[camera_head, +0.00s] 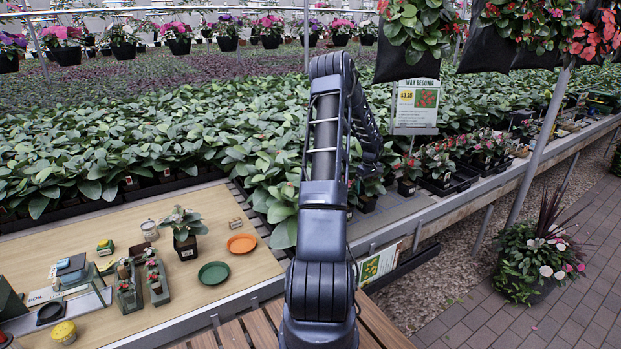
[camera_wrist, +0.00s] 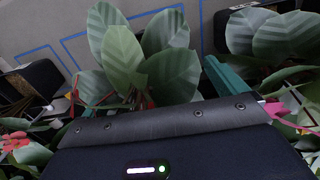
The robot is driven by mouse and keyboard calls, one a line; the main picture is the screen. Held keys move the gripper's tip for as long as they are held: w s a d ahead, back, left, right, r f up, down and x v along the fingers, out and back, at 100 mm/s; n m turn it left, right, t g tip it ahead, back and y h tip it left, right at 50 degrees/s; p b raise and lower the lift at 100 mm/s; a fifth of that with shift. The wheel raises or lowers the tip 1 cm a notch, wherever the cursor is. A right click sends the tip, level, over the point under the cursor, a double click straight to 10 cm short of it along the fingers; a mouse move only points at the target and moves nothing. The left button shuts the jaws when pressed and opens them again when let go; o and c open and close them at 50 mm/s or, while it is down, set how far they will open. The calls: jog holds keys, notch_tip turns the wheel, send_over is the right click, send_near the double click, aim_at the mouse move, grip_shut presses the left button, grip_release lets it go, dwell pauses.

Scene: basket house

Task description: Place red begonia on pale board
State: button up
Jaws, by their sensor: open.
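Red-flowered begonias in small dark pots (camera_head: 410,170) stand on the planted bench right of my arm in the head view. A pale wooden board (camera_head: 85,222) covers the bench at the left and bears several items. My gripper is hidden behind my arm in the head view. A red flower (camera_wrist: 14,141) shows at the left edge. I cannot tell whether a begonia pot is between the fingers.
The board holds a leafy potted plant (camera_head: 184,230), an orange saucer (camera_head: 241,243), a green saucer (camera_head: 213,272), a yellow-lidded jar (camera_head: 64,332) and small planters (camera_head: 128,290). Dense foliage surrounds my arm. A sign (camera_head: 416,103) and hanging baskets are at upper right.

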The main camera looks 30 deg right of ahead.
jog(key=w+a+r+t, duration=0.2)
jog(key=w+a+r, duration=0.1)
jog(key=a+r, duration=2.05)
jog(key=s+a+r, duration=0.3)
jog(key=a+r, duration=0.1)
jog(key=a, duration=0.5)
jog(key=s+a+r, duration=0.4)
jog(key=a, duration=0.4)
jog(key=s+a+r+t, duration=0.2)
jog(key=s+a, duration=1.5)
jog(key=s, duration=0.4)
jog(key=shift+a+r+t, duration=0.15)
jog(key=shift+a+t, duration=0.05)
jog(key=shift+t, duration=0.1)
